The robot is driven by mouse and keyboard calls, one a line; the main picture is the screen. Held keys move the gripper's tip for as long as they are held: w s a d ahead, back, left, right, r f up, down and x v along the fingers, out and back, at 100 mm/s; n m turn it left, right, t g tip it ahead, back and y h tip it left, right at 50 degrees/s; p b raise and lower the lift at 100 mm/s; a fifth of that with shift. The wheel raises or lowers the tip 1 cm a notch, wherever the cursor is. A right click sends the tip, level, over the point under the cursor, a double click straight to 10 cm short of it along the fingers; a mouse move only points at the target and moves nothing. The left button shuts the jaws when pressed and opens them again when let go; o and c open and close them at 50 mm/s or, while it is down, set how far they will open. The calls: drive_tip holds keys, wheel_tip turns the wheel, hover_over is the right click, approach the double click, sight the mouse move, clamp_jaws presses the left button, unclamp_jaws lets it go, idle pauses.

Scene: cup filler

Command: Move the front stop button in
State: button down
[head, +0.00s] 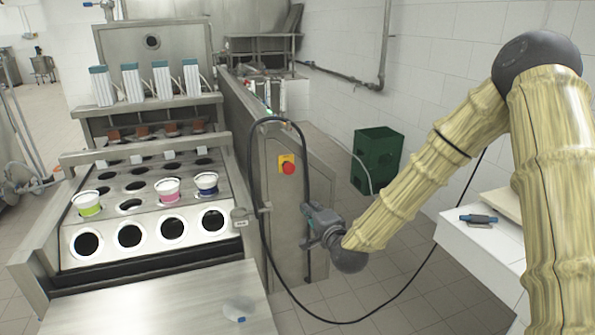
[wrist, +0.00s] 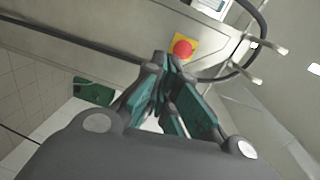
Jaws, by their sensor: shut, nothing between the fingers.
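The front stop button is a round red button (head: 288,168) on a yellow plate, fixed to the side panel of the steel machine. In the wrist view the red button (wrist: 183,49) shows just above my fingertips, with its yellow plate partly around it. My gripper (head: 310,212) is below and a little to the right of the button in the head view, with a visible gap. In the wrist view my gripper (wrist: 170,62) has its fingertips together and empty. How deep the gap to the button is, I cannot tell.
A black cable (head: 262,225) loops down past the button and gripper. The cup filler (head: 100,265) with several holes and a few cups (head: 206,183) stands left. A green crate (head: 377,160) stands behind. A white table (head: 480,245) is at right.

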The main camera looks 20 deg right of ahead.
sight(294, 169)
drive_tip(key=shift+m+t, duration=0.5)
drive_tip(key=r, duration=0.2)
drive_tip(key=w+d+r, duration=0.1)
drive_tip(key=r, duration=0.1)
drive_tip(key=shift+w, duration=0.1)
drive_tip(key=shift+w, duration=0.1)
drive_tip(key=w+p, duration=0.2)
drive_tip(key=w, duration=0.4)
drive_tip(key=w+p, duration=0.3)
drive_tip(key=w, duration=0.3)
drive_tip(key=shift+w+a+p, duration=0.2)
drive_tip(key=shift+w+p, duration=0.15)
drive_tip(key=shift+w, duration=0.55)
drive_tip(key=shift+w+f, duration=0.1)
